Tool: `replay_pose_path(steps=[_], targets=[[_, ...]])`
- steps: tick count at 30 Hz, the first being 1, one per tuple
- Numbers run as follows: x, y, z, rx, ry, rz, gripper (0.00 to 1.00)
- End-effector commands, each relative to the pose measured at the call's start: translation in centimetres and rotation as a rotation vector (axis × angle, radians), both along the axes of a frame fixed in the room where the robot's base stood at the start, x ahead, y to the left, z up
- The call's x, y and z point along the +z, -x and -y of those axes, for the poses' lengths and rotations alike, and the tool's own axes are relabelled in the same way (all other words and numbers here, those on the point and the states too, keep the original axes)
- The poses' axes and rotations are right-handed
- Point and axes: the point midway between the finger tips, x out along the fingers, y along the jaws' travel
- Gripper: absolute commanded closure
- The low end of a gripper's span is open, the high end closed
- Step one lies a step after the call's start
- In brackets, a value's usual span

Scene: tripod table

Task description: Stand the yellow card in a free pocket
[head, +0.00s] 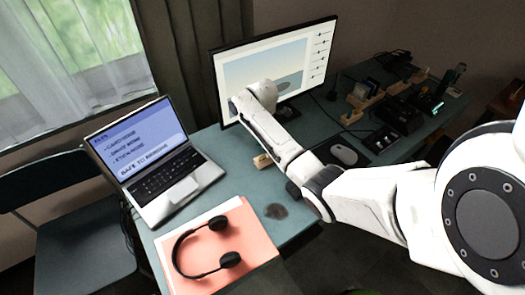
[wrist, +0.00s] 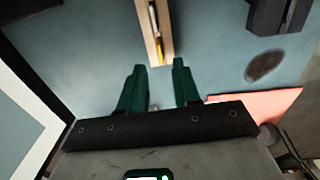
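In the wrist view, a narrow wooden holder (wrist: 153,35) stands on the table just beyond my fingertips. A thin yellow strip (wrist: 160,47), which looks like the yellow card seen edge-on, shows in its slot beside something whitish. My gripper (wrist: 159,66) has two green fingers spread apart, with no card visible between them. The fingertips point at the holder's near end; whether they touch it cannot be told. In the head view, a small wooden piece (head: 262,161) shows beside my arm, which hides my gripper. A wooden rack (head: 362,98) with upright cards stands at the back right; its free pockets are too small to make out.
A monitor (head: 275,70) stands behind my arm. A laptop (head: 160,170) and headphones (head: 228,260) on a pink folder (head: 245,228) occupy the left. A mouse (head: 344,154) and dark boxes (head: 398,113) lie right. A dark patch (head: 276,211) marks the table's front.

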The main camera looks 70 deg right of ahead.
Motion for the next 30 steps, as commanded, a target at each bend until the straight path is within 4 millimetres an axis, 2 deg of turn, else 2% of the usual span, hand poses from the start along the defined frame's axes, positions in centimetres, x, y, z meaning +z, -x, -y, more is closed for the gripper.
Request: replay_pose_path(steps=[1,6,12,30], targets=[[1.0,-0.1,0.0,0.000,0.002,0.003,0.68],[3.9,-0.1,0.0,0.001,0.002,0.003,0.68],[5.6,0.0,0.0,0.001,0.001,0.001,0.68],[5.8,0.0,0.0,0.000,-0.001,0.001,0.68]])
